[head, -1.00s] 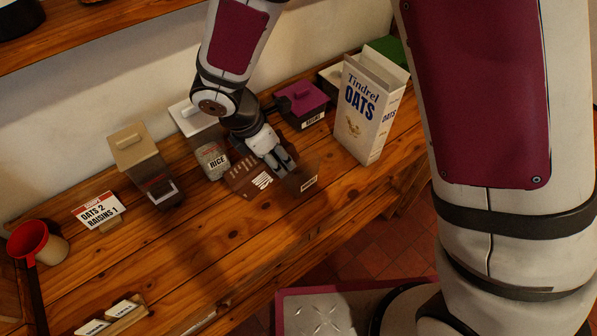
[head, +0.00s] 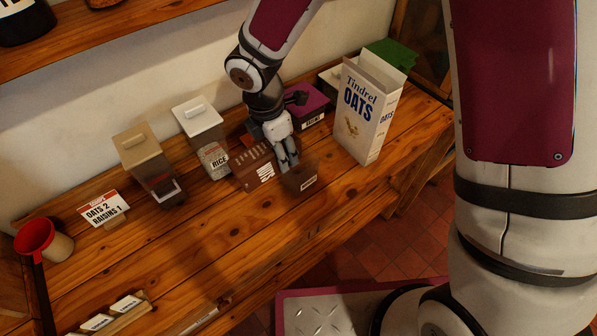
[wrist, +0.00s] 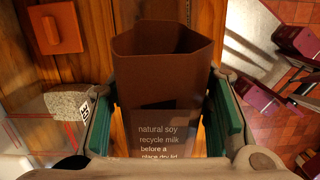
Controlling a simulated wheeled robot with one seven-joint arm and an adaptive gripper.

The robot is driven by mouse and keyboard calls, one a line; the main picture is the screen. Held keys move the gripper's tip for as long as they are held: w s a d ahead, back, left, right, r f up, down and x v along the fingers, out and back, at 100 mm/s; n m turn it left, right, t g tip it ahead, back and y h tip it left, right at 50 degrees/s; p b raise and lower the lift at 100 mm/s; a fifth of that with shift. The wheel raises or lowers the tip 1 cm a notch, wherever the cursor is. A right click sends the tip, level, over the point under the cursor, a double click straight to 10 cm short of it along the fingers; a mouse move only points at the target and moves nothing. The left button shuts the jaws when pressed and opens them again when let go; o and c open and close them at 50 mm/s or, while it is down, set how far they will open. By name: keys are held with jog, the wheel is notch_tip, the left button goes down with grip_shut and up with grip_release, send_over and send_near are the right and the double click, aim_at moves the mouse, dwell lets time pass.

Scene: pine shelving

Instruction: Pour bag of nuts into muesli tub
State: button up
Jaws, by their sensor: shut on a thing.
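My gripper (head: 288,162) is shut on a brown bag (wrist: 165,75), taken to be the nuts, with its fingers on both sides. Its open mouth and printed front show in the wrist view; its contents cannot be made out. In the head view the bag (head: 252,167) shows printed lines and a white barcode, to the left of the fingers. I cannot tell whether bag and tub touch.
A rice tub (head: 212,155) and a tan-lidded tub (head: 140,145) stand left. A purple-lidded tub (head: 307,98) is behind, a tall oats box (head: 365,115) right. A recipe card (head: 103,209) and red funnel (head: 34,236) are far left. The front bench is mostly clear.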

jog(key=shift+d, duration=0.1)
jog(key=shift+d+r+y+p, duration=0.2)
jog(key=shift+y+p, duration=0.1)
jog(key=shift+y, duration=0.1)
jog(key=shift+a+g, duration=0.1)
jog(key=shift+g, duration=0.2)
jog(key=shift+w+y, duration=0.1)
jog(key=shift+y, duration=0.2)
jog(key=shift+w+d+r+g+y+p, duration=0.1)
jog(key=shift+d+r+g+y+p, duration=0.15)
jog(key=shift+g+y, duration=0.2)
jog(key=shift+w+d+r+g+y, duration=0.15)
jog(key=shift+g+y, duration=0.2)
jog(key=shift+y, duration=0.3)
